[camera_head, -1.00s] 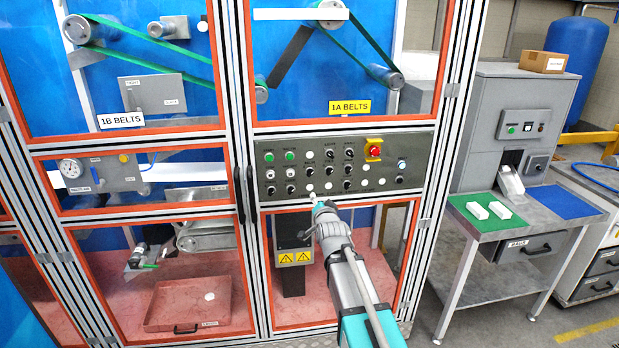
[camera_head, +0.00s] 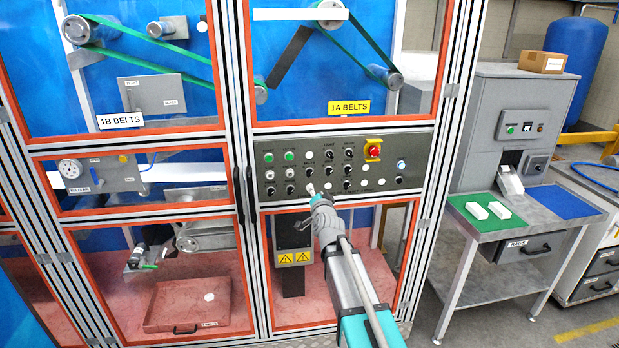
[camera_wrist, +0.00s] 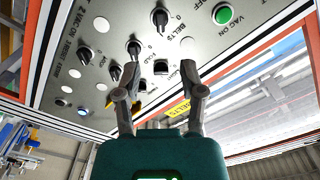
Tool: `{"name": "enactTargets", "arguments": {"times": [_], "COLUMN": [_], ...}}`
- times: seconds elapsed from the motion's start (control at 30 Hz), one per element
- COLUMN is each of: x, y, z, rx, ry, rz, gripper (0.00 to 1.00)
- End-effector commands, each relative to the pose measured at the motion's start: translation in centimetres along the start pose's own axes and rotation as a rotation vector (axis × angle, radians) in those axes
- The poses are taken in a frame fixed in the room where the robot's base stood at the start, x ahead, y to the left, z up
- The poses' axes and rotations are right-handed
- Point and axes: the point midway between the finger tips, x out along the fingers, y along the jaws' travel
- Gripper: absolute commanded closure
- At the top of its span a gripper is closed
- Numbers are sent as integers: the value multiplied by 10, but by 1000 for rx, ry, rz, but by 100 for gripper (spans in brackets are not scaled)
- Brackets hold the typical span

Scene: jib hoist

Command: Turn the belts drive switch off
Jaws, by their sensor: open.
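The control panel (camera_head: 400,150) is a dark plate with rows of black rotary switches, round buttons and lamps, below the 1A BELTS sign. In the wrist view, a black rotary switch (camera_wrist: 160,17) has a label reading BELTS beside it and a 0 mark near it; its exact setting is hard to read. Another black switch (camera_wrist: 161,67) appears between my fingertips in that view. My gripper (camera_head: 311,189) is in front of the lower row of the panel. In the wrist view my gripper (camera_wrist: 160,75) has its two fingers apart with nothing held; contact with the panel cannot be told.
A red emergency stop (camera_head: 373,150) on a yellow plate is at the panel's upper right. A green lit button (camera_wrist: 224,14) marked VAC shows in the wrist view. Orange door frames surround the panel. A grey bench with a green mat (camera_head: 470,218) stands to the right.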

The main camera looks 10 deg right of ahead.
Motion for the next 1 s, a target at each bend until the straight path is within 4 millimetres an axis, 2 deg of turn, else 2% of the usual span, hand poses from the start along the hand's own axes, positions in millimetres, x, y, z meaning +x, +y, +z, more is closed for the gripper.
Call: {"name": "enactTargets", "arguments": {"times": [0.03,0.6,0.8,1.0], "x": [11,94,109,112], "y": [0,-1,-1,-1], "z": [0,1,1,1], "rx": [0,0,0,0], "ry": [0,-1,-1,-1], "rz": [0,-1,-1,-1], "gripper": [48,48,48,48]}}
